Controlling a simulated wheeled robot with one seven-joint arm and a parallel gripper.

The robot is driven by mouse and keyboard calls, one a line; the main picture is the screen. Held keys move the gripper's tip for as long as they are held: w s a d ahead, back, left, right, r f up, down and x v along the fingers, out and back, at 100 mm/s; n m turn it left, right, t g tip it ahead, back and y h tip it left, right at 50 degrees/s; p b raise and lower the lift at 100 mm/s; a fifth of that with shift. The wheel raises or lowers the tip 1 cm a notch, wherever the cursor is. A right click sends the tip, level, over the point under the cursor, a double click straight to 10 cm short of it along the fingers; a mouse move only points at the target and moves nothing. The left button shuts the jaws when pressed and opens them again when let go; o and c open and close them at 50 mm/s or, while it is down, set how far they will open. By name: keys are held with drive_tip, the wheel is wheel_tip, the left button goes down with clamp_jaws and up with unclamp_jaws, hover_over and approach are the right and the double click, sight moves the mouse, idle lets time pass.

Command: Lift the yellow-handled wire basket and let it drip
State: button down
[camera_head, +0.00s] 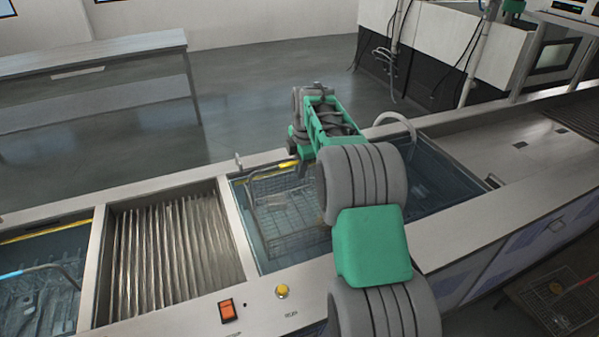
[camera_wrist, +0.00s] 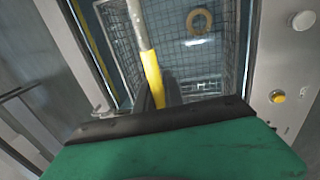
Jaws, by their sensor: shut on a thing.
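The yellow-handled wire basket (camera_head: 290,222) sits inside the middle tank, and its mesh fills much of the wrist view (camera_wrist: 225,62). Its yellow handle grip (camera_head: 275,170) also shows in the wrist view (camera_wrist: 152,78), on a grey metal bar. My gripper (camera_head: 299,172) is shut on this yellow grip; in the wrist view its dark fingers (camera_wrist: 160,96) lie around the handle. A tan ring-shaped part (camera_wrist: 200,21) lies in the basket. My arm hides the basket's right side in the head view. I cannot tell how far the basket stands above the tank floor.
The tank's steel rim (camera_head: 238,232) surrounds the basket. A ribbed drain section (camera_head: 175,245) lies to its left, then another tank with a blue-handled basket (camera_head: 40,280). A flat steel deck (camera_head: 520,155) lies right. An orange switch (camera_head: 227,308) and yellow button (camera_head: 282,291) sit on the front edge.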

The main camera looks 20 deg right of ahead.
drive_tip(key=shift+r+p, duration=2.6)
drive_tip(key=shift+r, duration=1.9)
idle(2.5)
wheel_tip(320, 180, up, 3)
drive_tip(key=shift+f+p, duration=0.1)
drive_tip(key=shift+p, duration=0.85)
drive_tip(key=shift+r, duration=2.1)
